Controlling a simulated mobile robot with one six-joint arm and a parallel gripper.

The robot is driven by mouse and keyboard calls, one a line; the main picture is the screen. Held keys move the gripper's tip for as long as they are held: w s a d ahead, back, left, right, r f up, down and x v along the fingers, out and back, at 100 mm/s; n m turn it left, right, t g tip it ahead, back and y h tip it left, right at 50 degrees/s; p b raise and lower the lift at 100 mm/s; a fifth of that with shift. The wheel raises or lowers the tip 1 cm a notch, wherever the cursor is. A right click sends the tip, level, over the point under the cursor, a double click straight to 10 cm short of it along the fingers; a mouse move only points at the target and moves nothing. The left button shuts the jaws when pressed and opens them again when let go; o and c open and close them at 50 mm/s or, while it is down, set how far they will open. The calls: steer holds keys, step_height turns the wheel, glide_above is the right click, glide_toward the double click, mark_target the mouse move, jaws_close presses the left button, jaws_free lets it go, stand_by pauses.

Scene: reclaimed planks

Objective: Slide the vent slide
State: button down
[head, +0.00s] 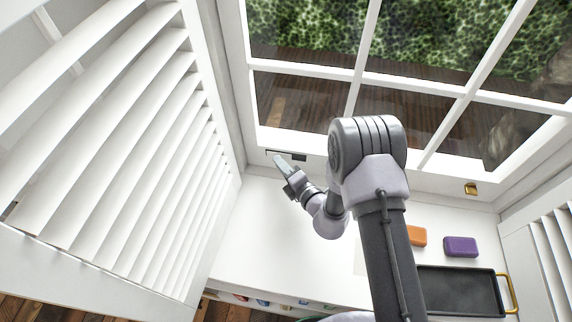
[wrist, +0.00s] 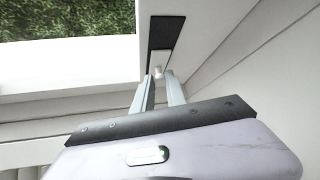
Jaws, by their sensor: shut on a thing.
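The vent slide (wrist: 160,58) is a small pale plate with a light knob, set in a dark slot in the bottom rail of the white window frame. The dark part of the slot (wrist: 168,30) shows beyond the plate in the wrist view. In the head view the vent's dark opening (head: 299,157) shows to the right of my fingers. My gripper (wrist: 160,77) is shut on the knob of the vent slide; it also shows in the head view (head: 278,160). The fingertips hide part of the knob and plate.
A white louvred shutter (head: 120,150) stands close on the left. On the white sill are an orange block (head: 417,236), a purple block (head: 461,247) and a black tray (head: 455,285) with a brass handle. A brass latch (head: 471,188) is on the frame at right.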

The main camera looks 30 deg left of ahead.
steer(key=shift+a, duration=0.1)
steer(key=c, duration=1.3)
jaws_free()
steer(key=shift+a, duration=0.1)
steer(key=shift+c, duration=0.2)
steer(key=p+v, duration=0.4)
steer(key=v, duration=1.3)
steer(key=shift+s+d, duration=0.15)
steer(key=shift+d, duration=0.1)
